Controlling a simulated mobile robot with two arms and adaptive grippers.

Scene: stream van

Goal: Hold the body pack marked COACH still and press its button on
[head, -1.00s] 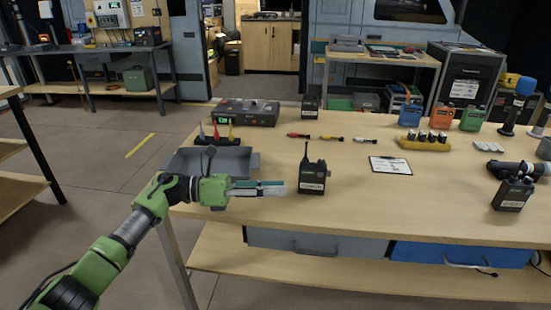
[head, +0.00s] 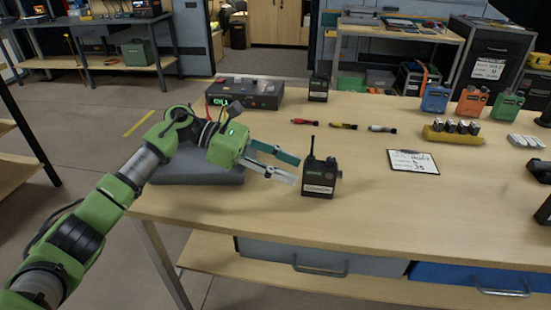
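A black body pack (head: 318,180) stands upright near the front left of the workbench, antenna up. It has a white label on its front that is too small to read surely. My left gripper (head: 297,170) is just left of this pack, its two fingers parted and pointing at the pack's left side. Nothing is between the fingers; I cannot tell whether a fingertip touches the pack. A second black pack (head: 318,90) stands at the back of the bench. Another pack (head: 544,211) is cut off at the right edge. My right gripper is out of view.
A grey tray (head: 200,175) lies behind my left wrist. A dark control box (head: 245,92) stands at the back left. Several small screwdriver-like tools (head: 343,125) and a white card (head: 413,162) lie behind the pack. Bare bench lies in front and right of it.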

